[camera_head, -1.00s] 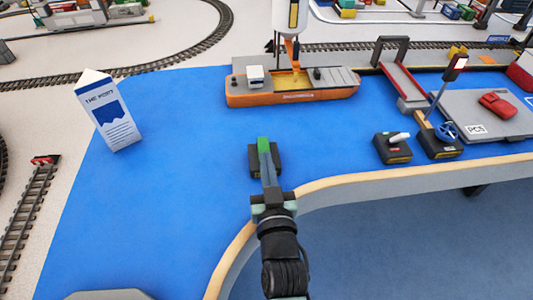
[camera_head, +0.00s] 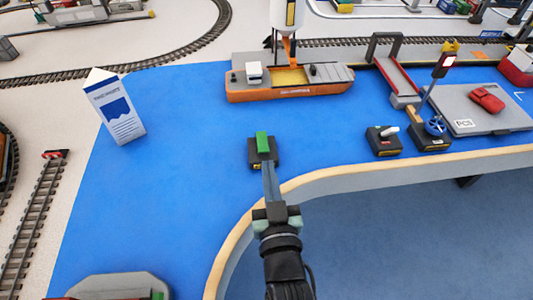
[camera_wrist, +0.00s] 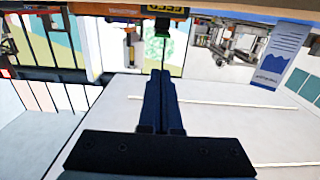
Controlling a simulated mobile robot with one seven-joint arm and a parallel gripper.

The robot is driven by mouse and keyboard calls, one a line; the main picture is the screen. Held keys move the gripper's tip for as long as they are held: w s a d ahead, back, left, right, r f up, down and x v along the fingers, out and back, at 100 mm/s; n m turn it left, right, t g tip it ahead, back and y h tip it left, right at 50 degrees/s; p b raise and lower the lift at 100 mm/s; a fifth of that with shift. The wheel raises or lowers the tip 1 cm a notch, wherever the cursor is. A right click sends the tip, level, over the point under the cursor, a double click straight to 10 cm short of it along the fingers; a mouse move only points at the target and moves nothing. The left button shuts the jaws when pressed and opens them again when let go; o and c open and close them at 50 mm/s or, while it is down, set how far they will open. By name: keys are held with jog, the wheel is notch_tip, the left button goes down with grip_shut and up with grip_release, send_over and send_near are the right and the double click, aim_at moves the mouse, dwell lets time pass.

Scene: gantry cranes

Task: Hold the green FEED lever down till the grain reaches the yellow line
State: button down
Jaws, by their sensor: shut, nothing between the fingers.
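The green FEED lever (camera_head: 262,143) stands on a small dark box on the blue surface. In the wrist view the green lever (camera_wrist: 155,48) is just beyond my fingertips, below a yellow FEED label (camera_wrist: 165,9). My gripper (camera_head: 268,167) is shut and empty, at the near side of the box. I cannot tell whether it touches the lever or box. An orange ship (camera_head: 290,95) lies under the silo's spout (camera_head: 288,48), with yellow grain (camera_head: 291,77) in its hold. I cannot make out the yellow line in the hold.
To the right stand a box with a white-handled lever (camera_head: 384,140) and a box with a blue wheel (camera_head: 433,130). A white-and-blue carton (camera_head: 116,108) stands at left. The blue surface between carton and lever is clear. A curved pale edge (camera_head: 330,180) borders the near side.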

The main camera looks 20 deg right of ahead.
jog(key=shift+v, duration=2)
jog(key=shift+r, duration=0.1)
jog(key=w+a+r+n+t+y, duration=0.1)
jog(key=w+a+r+t, duration=0.15)
jog(key=r, duration=0.65)
jog(key=w+a+r+t+y, duration=0.1)
jog(key=w+a+r, duration=0.15)
jog(key=r, duration=0.65)
jog(key=w+a+r+n+t, duration=0.1)
jog(key=w+a+r+t, duration=0.15)
jog(key=r, duration=0.65)
jog(key=s+a+r+n+t+y, duration=0.1)
jog(key=s+a+r+t, duration=0.3)
jog(key=r, duration=0.8)
jog(key=s+a+r+t+y, duration=0.15)
jog(key=s+r, duration=0.45)
jog(key=r, duration=0.6)
notch_tip(320, 180, up, 16)
jog(key=w+g+p, duration=0.1)
jog(key=p, duration=1.6)
jog(key=shift+a, duration=0.15)
jog(key=c, duration=1.6)
grip_release()
